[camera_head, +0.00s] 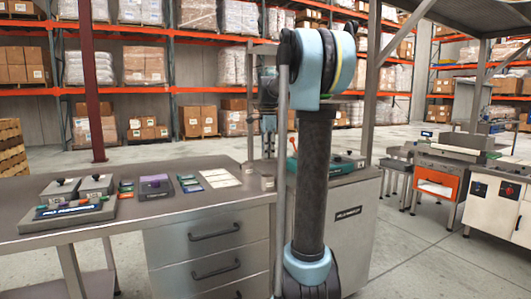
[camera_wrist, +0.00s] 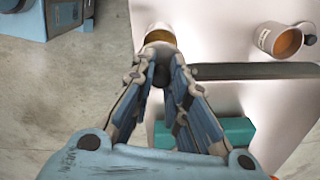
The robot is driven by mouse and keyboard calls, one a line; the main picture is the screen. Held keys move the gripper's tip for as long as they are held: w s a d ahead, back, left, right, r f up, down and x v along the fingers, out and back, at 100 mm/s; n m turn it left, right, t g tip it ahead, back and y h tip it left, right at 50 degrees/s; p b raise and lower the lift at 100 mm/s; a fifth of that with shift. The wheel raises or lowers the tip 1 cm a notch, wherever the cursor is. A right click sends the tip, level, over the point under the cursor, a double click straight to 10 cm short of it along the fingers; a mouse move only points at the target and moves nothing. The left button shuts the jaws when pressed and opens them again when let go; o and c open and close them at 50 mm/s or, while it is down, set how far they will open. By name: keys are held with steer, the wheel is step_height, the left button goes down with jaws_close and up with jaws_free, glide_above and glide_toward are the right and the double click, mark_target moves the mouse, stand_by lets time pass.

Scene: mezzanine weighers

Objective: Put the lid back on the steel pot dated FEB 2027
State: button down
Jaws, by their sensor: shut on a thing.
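My gripper (camera_wrist: 160,72) is in the wrist view, its fingers closed in around a small dark knob (camera_wrist: 161,76); whatever is under the knob is mostly hidden. Just beyond the fingertips is a small steel pot (camera_wrist: 160,34) with brown inside, partly covered by the fingers. Another open steel pot (camera_wrist: 279,40) with orange-brown contents and a pale label stands at the upper right. No date on either can be read.
A dark bar (camera_wrist: 255,71) crosses the pale top right of the fingers, and a teal block (camera_wrist: 205,133) lies nearer. In the head view, a steel bench (camera_head: 225,205) holds trays and small packets at left. An orange-fronted machine (camera_head: 437,185) stands at right.

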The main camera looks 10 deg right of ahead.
steer(key=shift+a+f, duration=0.1)
steer(key=shift+f, duration=3)
steer(key=shift+f, duration=0.1)
stand_by(0.5)
steer(key=c, duration=1)
jaws_free()
steer(key=shift+r, duration=3.5)
